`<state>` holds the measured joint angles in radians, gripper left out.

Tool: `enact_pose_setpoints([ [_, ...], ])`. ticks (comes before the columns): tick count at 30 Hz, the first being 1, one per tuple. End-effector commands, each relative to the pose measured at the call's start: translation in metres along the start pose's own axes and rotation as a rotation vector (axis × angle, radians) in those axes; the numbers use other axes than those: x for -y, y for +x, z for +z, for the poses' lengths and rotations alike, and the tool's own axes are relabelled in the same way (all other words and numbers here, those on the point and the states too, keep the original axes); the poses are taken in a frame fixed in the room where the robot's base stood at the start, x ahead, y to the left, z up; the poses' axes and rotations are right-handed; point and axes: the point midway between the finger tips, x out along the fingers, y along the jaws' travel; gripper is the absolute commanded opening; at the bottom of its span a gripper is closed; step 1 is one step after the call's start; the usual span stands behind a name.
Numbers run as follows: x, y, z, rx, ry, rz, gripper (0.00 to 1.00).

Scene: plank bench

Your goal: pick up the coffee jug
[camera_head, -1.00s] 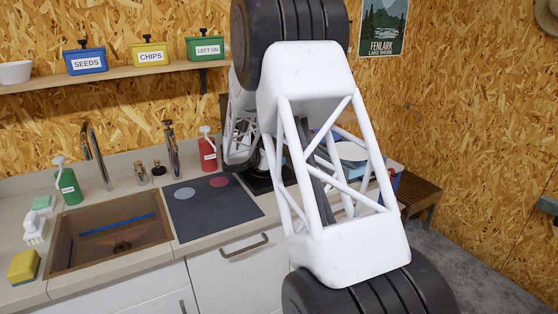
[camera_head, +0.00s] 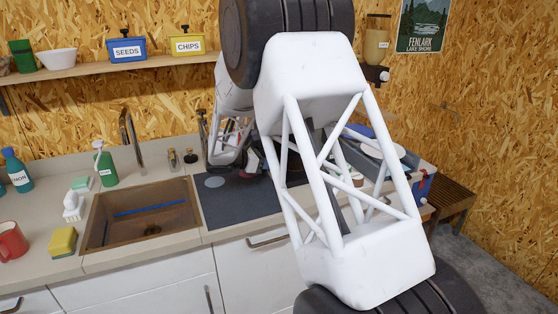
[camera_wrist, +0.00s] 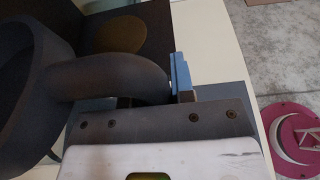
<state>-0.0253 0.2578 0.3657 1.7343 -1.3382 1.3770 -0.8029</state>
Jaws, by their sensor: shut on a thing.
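The coffee jug (camera_wrist: 22,75) is the dark grey, rounded vessel at the left of the wrist view, cut off by the picture edge. Its thick curved handle (camera_wrist: 105,74) reaches right to my gripper (camera_wrist: 155,95). My gripper is shut on this handle. One blue-padded finger stands at the handle's right end; the other is mostly hidden under the handle. I cannot tell whether the jug's base touches the surface below.
A dark mat (camera_head: 235,205) with coloured discs lies right of the brown sink (camera_head: 150,214). A green bottle (camera_head: 106,166), yellow sponge (camera_head: 63,242) and red mug (camera_head: 11,240) stand left. The wrist view shows the counter edge, concrete floor and a pink round thing (camera_wrist: 291,138).

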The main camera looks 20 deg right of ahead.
Motion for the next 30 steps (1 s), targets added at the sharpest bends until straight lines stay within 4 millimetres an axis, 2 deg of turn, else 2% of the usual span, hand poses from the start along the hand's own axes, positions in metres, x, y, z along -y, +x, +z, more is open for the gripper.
enact_pose_setpoints([
  [7, -0.0001, -0.0113, -0.0026, 0.001, 0.001, 0.001, 0.0],
  [30, -0.0031, -0.0118, 0.001, 0.0, -0.003, 0.019, 0.0],
])
